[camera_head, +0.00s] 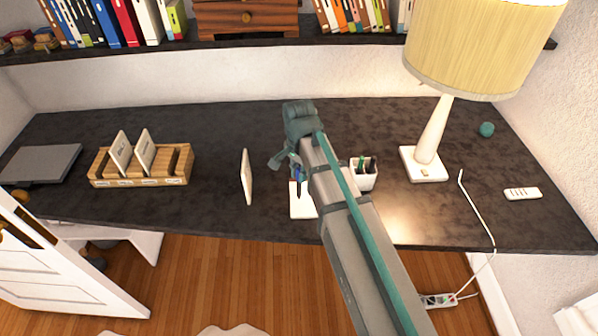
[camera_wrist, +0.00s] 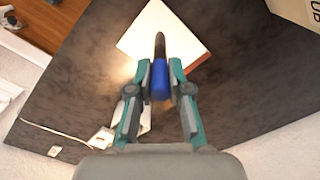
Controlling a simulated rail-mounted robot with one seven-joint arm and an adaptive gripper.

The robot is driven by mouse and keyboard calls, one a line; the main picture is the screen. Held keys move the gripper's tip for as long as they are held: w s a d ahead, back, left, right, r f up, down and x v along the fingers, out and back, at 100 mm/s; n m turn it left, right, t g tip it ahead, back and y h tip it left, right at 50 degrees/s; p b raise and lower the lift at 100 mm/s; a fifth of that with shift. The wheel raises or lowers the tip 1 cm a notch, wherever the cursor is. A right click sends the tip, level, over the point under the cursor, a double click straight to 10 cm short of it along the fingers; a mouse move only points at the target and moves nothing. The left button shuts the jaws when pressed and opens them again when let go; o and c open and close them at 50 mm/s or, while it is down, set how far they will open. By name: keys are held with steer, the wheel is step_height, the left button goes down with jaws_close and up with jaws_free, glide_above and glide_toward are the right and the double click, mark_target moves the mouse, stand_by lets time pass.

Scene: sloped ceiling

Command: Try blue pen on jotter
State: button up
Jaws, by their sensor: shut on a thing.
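My gripper (camera_wrist: 160,76) is shut on the blue pen (camera_wrist: 160,84), which shows between the two fingers with its dark end pointing away from my palm. In the head view a blue bit of the pen (camera_head: 297,170) shows beside my gripper, mostly hidden by my arm. The jotter (camera_wrist: 148,35), a pale, flat, square pad, lies under the pen's far end. In the head view the jotter (camera_head: 301,207) lies near the desk's front edge, partly covered by my arm. I cannot tell whether the pen touches it.
A white cup (camera_head: 363,181) with pens stands just right of my arm. A white upright panel (camera_head: 246,177) stands to the left. A wooden organiser (camera_head: 140,181) with cards is farther left. A lamp (camera_head: 432,140) and its cable are at the right. Bare desk lies between organiser and panel.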

steer(key=shift+f+b, duration=1)
steer(key=shift+f, duration=1.3)
steer(key=shift+d, duration=0.2)
steer(key=shift+w+d+p, duration=0.2)
steer(key=shift+d+p, duration=0.05)
steer(key=shift+d, duration=1.15)
steer(key=shift+w+d+p, duration=0.15)
steer(key=shift+d+p, duration=0.05)
steer(key=shift+d, duration=1.2)
step_height(320, 180, up, 6)
steer(key=p, duration=0.4)
steer(key=shift+f, duration=0.1)
